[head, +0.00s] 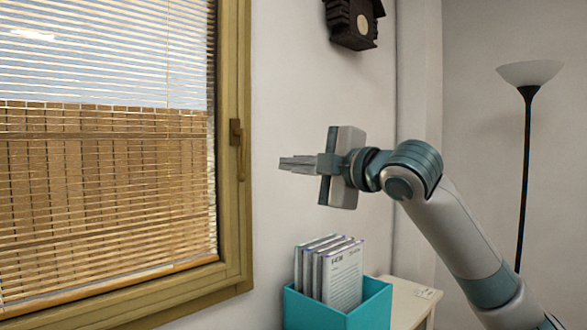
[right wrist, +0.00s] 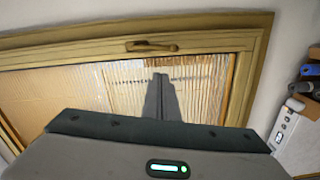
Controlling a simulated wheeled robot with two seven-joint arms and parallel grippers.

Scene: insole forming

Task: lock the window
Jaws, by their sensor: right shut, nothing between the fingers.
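The window (head: 232,235) has a yellow-brown wooden frame and fills the left of the head view. It looks closed, with blinds (head: 110,170) over the glass. Its handle (head: 238,148) is on the right side of the frame, with the lever hanging down. In the right wrist view the handle (right wrist: 150,46) lies along the frame, beyond my fingertips. My right gripper (head: 282,164) is shut and empty, to the right of the handle and apart from it, its fingers pointing left. Its fingers also show in the right wrist view (right wrist: 160,78). My left gripper is not in view.
A teal box (head: 335,308) holding several books (head: 330,270) stands on a pale table (head: 415,298) below my right gripper. A dark wooden clock or birdhouse (head: 353,22) hangs on the wall above. A floor lamp (head: 527,150) stands at the right. The wall between handle and gripper is clear.

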